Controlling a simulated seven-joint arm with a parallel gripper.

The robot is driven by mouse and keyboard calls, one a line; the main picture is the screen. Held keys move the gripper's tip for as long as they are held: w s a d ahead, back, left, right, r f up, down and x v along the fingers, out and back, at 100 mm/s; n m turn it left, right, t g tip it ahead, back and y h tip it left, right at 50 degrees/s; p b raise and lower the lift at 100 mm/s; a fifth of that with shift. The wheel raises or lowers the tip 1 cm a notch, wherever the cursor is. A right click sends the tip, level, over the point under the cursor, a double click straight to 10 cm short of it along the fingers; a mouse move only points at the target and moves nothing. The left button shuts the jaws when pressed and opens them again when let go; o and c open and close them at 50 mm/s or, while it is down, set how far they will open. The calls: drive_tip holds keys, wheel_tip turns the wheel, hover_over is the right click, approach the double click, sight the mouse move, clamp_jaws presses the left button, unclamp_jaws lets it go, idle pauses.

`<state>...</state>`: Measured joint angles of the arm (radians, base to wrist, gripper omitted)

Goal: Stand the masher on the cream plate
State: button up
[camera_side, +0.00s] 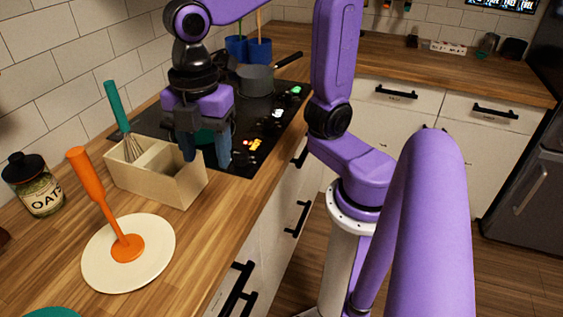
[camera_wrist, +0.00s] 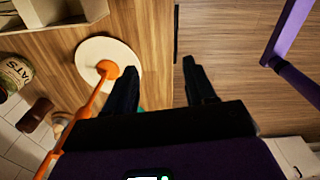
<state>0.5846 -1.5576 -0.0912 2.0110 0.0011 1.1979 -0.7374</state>
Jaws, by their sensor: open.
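The orange masher (camera_side: 97,192) stands on its round foot on the cream plate (camera_side: 102,272), near the plate's middle, with its handle pointing up. In the wrist view the masher (camera_wrist: 100,85) and the plate (camera_wrist: 93,50) show left of the fingers. My gripper (camera_side: 206,160) is open and empty. It is apart from the masher, behind the right part of the cream box in the side view. In the wrist view my gripper (camera_wrist: 160,68) has wooden surfaces between its fingers.
The cream divided box (camera_side: 150,185) holds a whisk with a green handle (camera_side: 116,108). An oats jar (camera_side: 36,190) stands by the tiled wall. A black cooktop (camera_side: 265,118) bears a grey pan (camera_side: 256,80). The counter's front edge lies right of the plate.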

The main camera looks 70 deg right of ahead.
drive_tip(key=s+d+f+m, duration=0.7)
drive_tip(key=s+d, duration=0.2)
drive_tip(key=shift+s+d+f, duration=0.15)
drive_tip(key=shift+s+f, duration=0.15)
drive_tip(key=shift+s, duration=0.1)
